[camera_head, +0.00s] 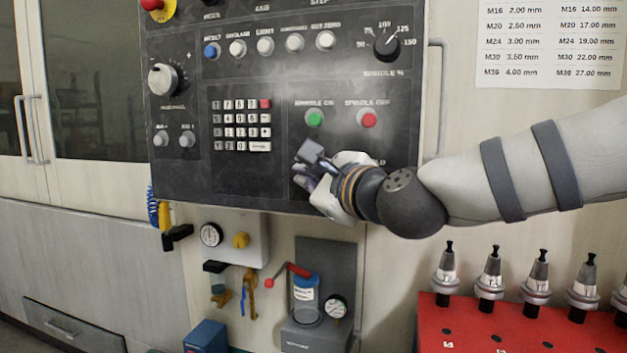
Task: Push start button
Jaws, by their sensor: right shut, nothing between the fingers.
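A dark control panel (285,183) fills the middle of the head view. A green button (315,118) under a label reading "SPINDLE ON" sits right of the keypad, and a red button (369,120) labelled "SPINDLE OFF" is to its right. My right gripper (305,165) is in front of the panel's lower part, below the green button and apart from it. Its fingers are shut and empty. The hand and arm cover the panel's lower right part, so any button there is hidden. My left gripper is not in view.
A blue button (211,51) and several white ones line the panel's top. A red emergency knob (152,4) is at top left. Below hang gauges and a red-handled lever (290,274). A red rack (480,325) with several tool holders stands at lower right.

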